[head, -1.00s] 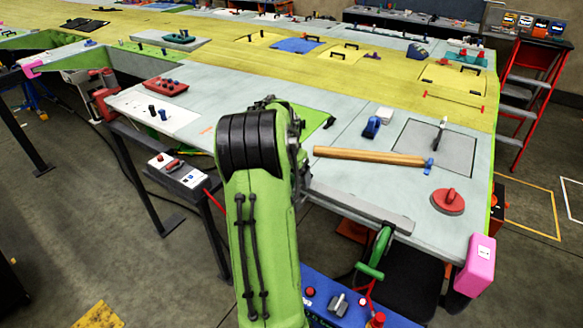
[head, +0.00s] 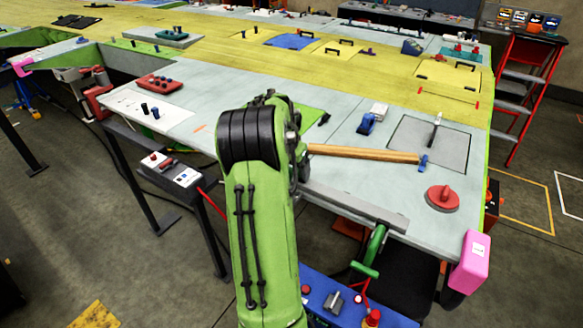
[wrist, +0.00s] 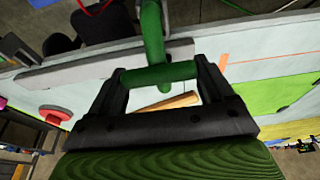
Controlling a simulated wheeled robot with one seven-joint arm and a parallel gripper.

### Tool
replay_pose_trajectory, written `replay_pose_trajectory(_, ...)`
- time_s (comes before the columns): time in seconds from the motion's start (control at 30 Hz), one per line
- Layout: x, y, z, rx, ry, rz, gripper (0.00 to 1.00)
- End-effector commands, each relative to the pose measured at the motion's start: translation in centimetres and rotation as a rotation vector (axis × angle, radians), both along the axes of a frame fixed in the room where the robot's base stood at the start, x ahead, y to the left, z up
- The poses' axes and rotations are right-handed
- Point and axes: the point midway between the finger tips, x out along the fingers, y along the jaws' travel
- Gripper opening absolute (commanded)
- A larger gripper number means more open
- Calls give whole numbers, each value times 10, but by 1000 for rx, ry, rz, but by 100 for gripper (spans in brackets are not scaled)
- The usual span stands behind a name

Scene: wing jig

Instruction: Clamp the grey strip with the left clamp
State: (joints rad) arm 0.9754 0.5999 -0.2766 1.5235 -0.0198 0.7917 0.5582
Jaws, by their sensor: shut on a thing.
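The grey strip (head: 358,206) lies along the near edge of the pale table; its left end is hidden behind my arm in the head view. It also shows in the wrist view (wrist: 100,66). The green left clamp (wrist: 153,35) stands at the strip's end there, and my gripper (wrist: 160,88) is shut on its green crossbar handle. In the head view my gripper and this clamp are hidden behind my arm. The green right clamp (head: 373,246) is at the strip's right end. I cannot tell whether the left clamp's jaw presses on the strip.
A wooden-handled hammer (head: 365,153) lies behind the strip. A red disc with a knob (head: 442,198) and a pink block (head: 470,262) are at the right corner. A blue control box (head: 345,300) stands below the near edge. A grey box (head: 170,172) stands left of my arm.

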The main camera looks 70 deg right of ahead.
Motion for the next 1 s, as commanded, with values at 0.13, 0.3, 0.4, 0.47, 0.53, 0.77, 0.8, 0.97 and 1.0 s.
replay_pose_trajectory(0.13, -2, 2, -5, 11, 7, -2, 86)
replay_pose_trajectory(0.3, -1, 2, -4, 9, 4, -2, 100)
replay_pose_trajectory(0.4, -1, 1, -3, 8, 4, 0, 100)
replay_pose_trajectory(0.47, -1, 2, -1, 7, 3, 0, 100)
replay_pose_trajectory(0.53, 0, 3, 5, 4, 2, 0, 100)
replay_pose_trajectory(0.77, 3, 18, 62, 2, 1, 1, 100)
replay_pose_trajectory(0.8, 4, 21, 74, 2, 0, 0, 100)
replay_pose_trajectory(0.97, 5, 32, 116, 4, 2, 0, 100)
replay_pose_trajectory(1.0, 5, 35, 124, 5, 2, -1, 100)
